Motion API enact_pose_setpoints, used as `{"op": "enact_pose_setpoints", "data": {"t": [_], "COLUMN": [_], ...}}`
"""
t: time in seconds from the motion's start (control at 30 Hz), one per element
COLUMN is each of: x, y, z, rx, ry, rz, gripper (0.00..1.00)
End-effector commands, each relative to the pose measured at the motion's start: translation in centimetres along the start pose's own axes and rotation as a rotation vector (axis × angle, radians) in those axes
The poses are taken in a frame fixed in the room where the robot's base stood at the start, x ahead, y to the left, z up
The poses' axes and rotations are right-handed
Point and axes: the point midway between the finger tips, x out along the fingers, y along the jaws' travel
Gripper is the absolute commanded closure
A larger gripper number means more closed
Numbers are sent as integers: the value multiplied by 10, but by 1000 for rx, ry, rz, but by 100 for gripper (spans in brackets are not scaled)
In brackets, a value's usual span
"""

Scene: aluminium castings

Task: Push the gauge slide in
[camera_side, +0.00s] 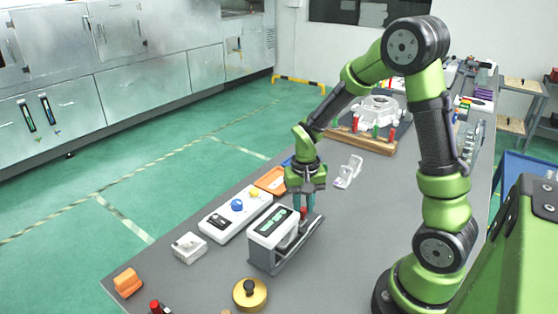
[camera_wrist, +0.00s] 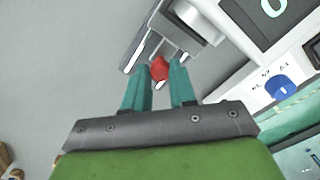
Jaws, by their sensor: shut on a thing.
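The gauge (camera_side: 272,228) is a white box with a dark display of green digits, standing on the grey table. In the wrist view its display corner (camera_wrist: 262,20) shows at the upper right. A grey metal slide (camera_side: 300,244) runs along its right side and carries a red knob (camera_side: 304,211). In the wrist view the red knob (camera_wrist: 159,68) sits between my teal fingertips. My gripper (camera_side: 305,207) points down at the slide and is shut on the red knob. The fingers partly hide the knob in the side view.
A brass disc (camera_side: 249,294) lies in front. A white bracket (camera_side: 349,172) and a large casting (camera_side: 376,110) stand behind. Grey table is clear to the right.

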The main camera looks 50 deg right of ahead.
Motion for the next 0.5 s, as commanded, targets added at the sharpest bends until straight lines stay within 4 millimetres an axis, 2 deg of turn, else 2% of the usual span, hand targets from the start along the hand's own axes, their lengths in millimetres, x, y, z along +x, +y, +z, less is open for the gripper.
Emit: {"op": "enact_pose_setpoints", "data": {"t": [0.13,0.47,0.5], "x": [-1,-1,-1], "y": [-16,-20,-20], "z": [15,19,20], "rx": [-2,-1,-2], "ry": [2,-2,-3], "rz": [-2,-4,-5], "gripper": [100,100,72]}}
